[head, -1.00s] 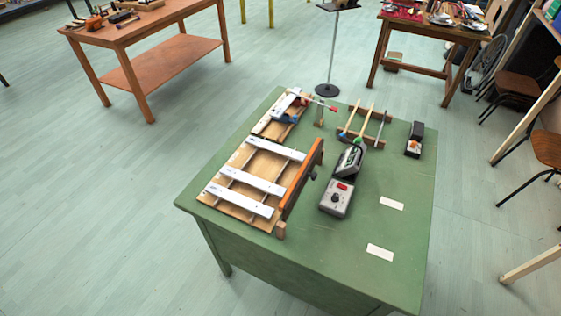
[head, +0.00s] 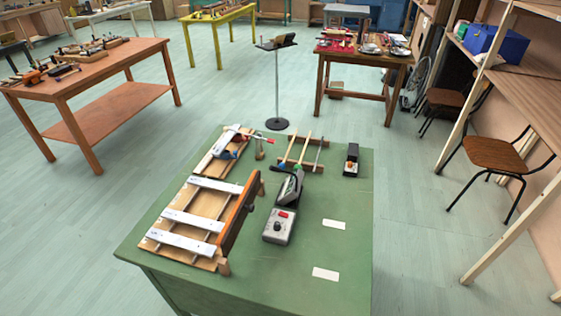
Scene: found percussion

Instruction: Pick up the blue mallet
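A wooden rack (head: 309,140) on the green table holds thin sticks side by side. A small blue head (head: 281,167) at the near end of the left stick looks like the blue mallet. A green head (head: 298,168) lies just to its right, close to a dark tilted device. The heads are small, so their exact contact with the rack is hard to tell. My gripper is not in view.
The green table (head: 345,265) also carries a slatted bar instrument (head: 185,232), a grey box with a knob (head: 279,227), a dark tilted device (head: 289,188), a black block (head: 351,160) and two white cards. A music stand (head: 277,85) stands behind. Floor is open left.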

